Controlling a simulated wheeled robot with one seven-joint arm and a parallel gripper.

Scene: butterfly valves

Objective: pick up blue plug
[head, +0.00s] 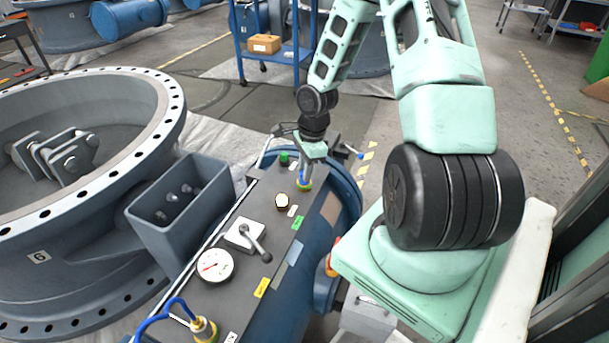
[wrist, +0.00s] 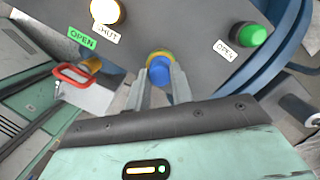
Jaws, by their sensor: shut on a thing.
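The blue plug (wrist: 159,71) sits between my gripper's two fingers, at a yellow-ringed socket (wrist: 160,54) on the dark panel. In the head view the blue plug (head: 302,176) shows small below my gripper (head: 303,172), at the panel's far end. My gripper (wrist: 160,88) is shut on the plug. The plug looks still at its socket; I cannot tell whether it is seated or slightly lifted. Its far side is hidden.
The panel (head: 240,285) also carries a gauge (head: 215,265), a lever (head: 254,243), a lit white button (head: 282,201) and a green button (wrist: 252,36). Another socket with a blue cable (head: 180,309) is at the near end. A large flanged valve (head: 172,110) stands left.

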